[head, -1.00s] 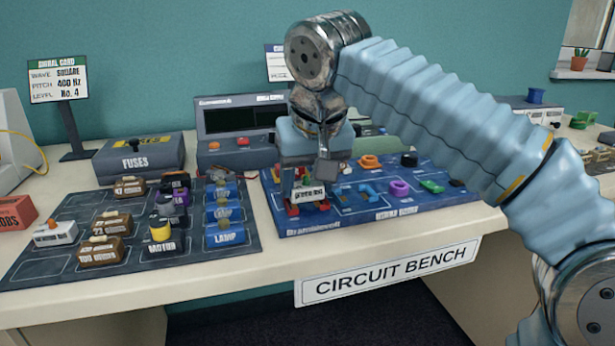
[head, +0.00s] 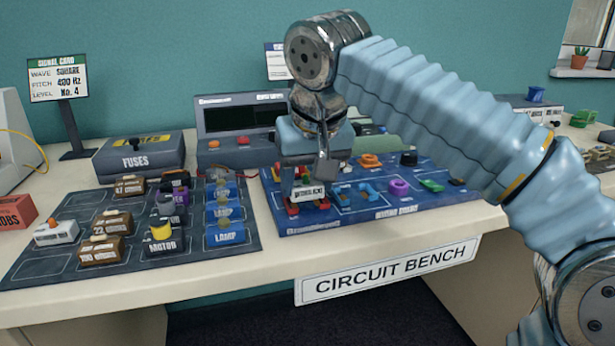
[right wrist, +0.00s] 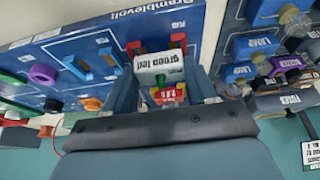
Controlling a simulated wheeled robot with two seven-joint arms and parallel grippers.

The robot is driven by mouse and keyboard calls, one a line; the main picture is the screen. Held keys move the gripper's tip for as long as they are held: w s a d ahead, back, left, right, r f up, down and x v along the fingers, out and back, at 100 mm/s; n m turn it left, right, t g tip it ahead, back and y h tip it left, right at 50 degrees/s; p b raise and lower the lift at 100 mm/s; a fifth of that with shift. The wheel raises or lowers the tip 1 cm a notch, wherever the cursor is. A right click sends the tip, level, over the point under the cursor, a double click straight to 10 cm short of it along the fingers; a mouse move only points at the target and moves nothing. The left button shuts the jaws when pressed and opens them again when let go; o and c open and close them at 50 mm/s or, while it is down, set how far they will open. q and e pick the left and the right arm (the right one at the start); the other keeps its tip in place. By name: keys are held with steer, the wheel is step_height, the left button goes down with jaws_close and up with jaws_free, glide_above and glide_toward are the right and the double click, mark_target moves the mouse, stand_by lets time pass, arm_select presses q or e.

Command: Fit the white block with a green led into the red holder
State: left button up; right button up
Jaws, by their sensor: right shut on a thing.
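The white block (right wrist: 158,64), lettered "green led", is between the fingers of my right gripper (right wrist: 162,92) in the right wrist view. A green part shows at its near edge. In the head view the white block (head: 308,193) is low over the left part of the blue board, under my right gripper (head: 308,180), which is shut on it. Red uprights of the red holder (right wrist: 177,43) show just beyond the block, and red parts of the holder (head: 292,209) show around its lower edge. I cannot tell whether the block is seated or just above. My left gripper is out of view.
The blue board (head: 350,220) bears other coloured holders, including a purple ring (head: 398,187) and a green piece (head: 432,185). A dark tray (head: 200,262) with several labelled blocks lies to the left. A grey console (head: 225,155) stands behind.

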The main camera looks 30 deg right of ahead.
steer(key=shift+f+b, duration=0.4)
steer(key=shift+f, duration=0.15)
stand_by(0.4)
steer(key=o, duration=0.9)
steer(key=shift+c, duration=1.1)
steer(key=shift+o, duration=2.3)
steer(key=shift+r+p, duration=0.5)
steer(key=shift+p, duration=0.05)
steer(key=shift+r+p, duration=0.9)
steer(key=shift+r, duration=0.05)
steer(key=shift+r+p, duration=0.3)
steer(key=shift+r, duration=2.25)
